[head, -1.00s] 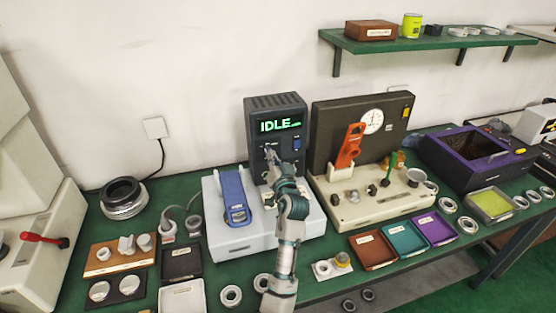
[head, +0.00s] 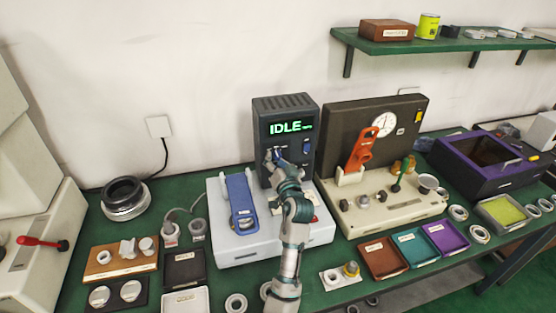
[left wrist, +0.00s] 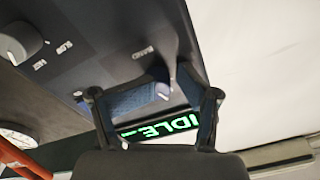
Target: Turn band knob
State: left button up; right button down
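The dark grey instrument (head: 285,108) with a green IDLE display (head: 285,128) stands at the back of the bench. My left gripper (head: 275,156) is at its front panel, below the display, and hides part of that panel. In the left wrist view, a blue knob (left wrist: 135,98) with a white mark lies between the spread fingers of my left gripper (left wrist: 155,92), close to a label that seems to read BAND. The fingers look open around the knob; I cannot tell whether they touch it. My right gripper is not in view.
A beige fixture (head: 385,205) with an orange part (head: 362,150) stands to the right. Small trays (head: 383,258) line the front. A grey knob (left wrist: 22,42) shows in the left wrist view.

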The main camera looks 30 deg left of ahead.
pick_arm(q)
jog(key=shift+s+d, duration=0.1)
jog(key=shift+s, duration=0.05)
jog(key=shift+d+r, duration=0.1)
jog(key=shift+d, duration=0.65)
jog(key=v, duration=1.2)
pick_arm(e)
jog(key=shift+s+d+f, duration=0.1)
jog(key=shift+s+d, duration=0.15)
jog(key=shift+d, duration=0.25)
pick_arm(q)
jog(key=shift+a, duration=0.1)
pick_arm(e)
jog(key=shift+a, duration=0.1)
